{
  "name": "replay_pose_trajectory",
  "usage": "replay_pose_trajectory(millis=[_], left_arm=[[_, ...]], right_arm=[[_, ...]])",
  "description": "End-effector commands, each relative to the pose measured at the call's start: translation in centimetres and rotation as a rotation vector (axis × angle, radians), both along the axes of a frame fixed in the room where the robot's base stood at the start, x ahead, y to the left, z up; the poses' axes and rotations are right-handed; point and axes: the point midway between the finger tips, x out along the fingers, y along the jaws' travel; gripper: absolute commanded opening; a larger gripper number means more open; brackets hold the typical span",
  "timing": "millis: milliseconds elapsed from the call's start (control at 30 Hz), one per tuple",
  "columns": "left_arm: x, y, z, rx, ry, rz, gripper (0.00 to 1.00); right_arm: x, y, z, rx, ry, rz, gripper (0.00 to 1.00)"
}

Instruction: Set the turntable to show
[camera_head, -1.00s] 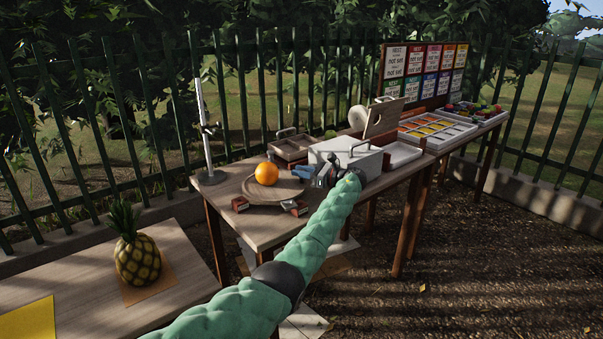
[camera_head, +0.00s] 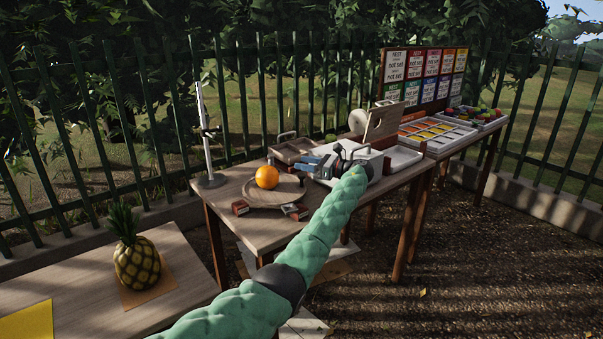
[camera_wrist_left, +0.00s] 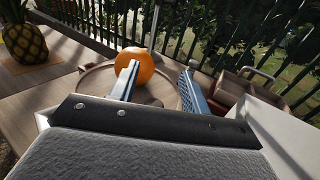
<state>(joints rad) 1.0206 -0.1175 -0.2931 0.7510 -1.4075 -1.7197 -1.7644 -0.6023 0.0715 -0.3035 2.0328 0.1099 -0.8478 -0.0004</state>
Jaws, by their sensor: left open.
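The turntable (camera_head: 265,196) is a round wooden disc on the middle table. An orange (camera_head: 267,177) rests on it; the orange also shows in the left wrist view (camera_wrist_left: 137,66), beyond my fingers on the pale disc (camera_wrist_left: 98,80). Small red-and-dark blocks (camera_head: 240,207) sit at the disc's near edge. My left gripper (camera_head: 308,166) is open and empty, with its blue-grey fingers just right of the disc and pointing toward it. In the left wrist view the fingers (camera_wrist_left: 160,75) stand apart over the disc's near part. My right gripper is out of view.
A white box stands behind my gripper, mostly hidden, and shows in the wrist view (camera_wrist_left: 270,130). A wooden tray with a handle (camera_head: 290,152) is at the back. A metal stand (camera_head: 207,150) is at the left corner. A pineapple (camera_head: 137,262) sits on the nearer table.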

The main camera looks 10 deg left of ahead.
Motion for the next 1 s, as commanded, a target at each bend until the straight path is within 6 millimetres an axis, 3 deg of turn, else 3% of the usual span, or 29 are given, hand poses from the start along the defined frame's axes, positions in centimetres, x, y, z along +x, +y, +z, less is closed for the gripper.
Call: replay_pose_trajectory(millis=[500, 700, 1000], left_arm=[[-2.6, -7.9, 4.9, -0.001, -0.001, -0.001, 0.47], [-3.0, -9.1, 5.8, 0.000, -0.001, 0.000, 0.47], [-3.1, -9.4, 5.9, 0.000, 0.000, 0.001, 0.47]], right_arm=[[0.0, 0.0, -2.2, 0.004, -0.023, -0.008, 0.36], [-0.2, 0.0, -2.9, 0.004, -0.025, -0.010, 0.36], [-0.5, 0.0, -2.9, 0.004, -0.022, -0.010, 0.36]])
